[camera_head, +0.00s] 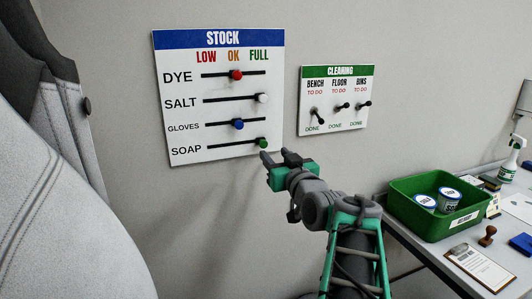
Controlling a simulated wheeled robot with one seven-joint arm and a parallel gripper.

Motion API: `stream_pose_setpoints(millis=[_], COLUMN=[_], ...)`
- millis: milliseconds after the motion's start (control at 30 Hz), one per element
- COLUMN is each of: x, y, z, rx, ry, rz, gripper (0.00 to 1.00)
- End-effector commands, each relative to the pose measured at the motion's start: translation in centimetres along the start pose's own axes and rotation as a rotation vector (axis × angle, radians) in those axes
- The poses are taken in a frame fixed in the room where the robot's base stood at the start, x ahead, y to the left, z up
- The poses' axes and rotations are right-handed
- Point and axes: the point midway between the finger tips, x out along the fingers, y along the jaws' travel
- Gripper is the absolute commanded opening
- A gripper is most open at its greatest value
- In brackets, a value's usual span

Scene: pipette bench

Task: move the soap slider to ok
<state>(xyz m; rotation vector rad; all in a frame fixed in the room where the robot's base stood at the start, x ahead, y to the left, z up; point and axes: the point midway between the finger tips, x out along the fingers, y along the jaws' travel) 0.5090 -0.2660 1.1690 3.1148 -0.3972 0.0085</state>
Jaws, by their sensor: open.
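The STOCK board (185,60) hangs on the wall, with columns LOW, OK and FULL and rows DYE, SALT, GLOVES and SOAP. The green soap slider knob (263,142) is at the right end of its dark track, under FULL. The red dye knob (236,75) and blue gloves knob (239,124) are near the middle, under OK. The white salt knob (263,98) is at the right end. My gripper (275,156) is open, its fingertips just right of and below the soap knob. I cannot tell whether they touch it.
A CLEANING board (336,98) with dark switches hangs to the right. A desk at right holds a green bin (433,210) with cans, a clipboard (480,267), a stamp (488,236) and a spray bottle (511,160). A grey coat-like shape (60,200) fills the left side. The wall below the boards is clear.

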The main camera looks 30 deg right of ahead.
Motion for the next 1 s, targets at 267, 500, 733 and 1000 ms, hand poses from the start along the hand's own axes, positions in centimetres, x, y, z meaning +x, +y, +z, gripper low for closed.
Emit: stream_pose_setpoints(millis=[267,500,733,1000], x=[5.1,7.2,7.2,7.2], y=[-0.2,-0.1,-0.1,-0.1], z=[-0.1,0.0,0.1,0.1], rx=[0.002,0.001,0.001,0.001], ry=[-0.006,-0.004,-0.004,-0.005], rz=[-0.004,0.000,0.001,0.001], gripper=[0.44,0.44,0.40,0.18])
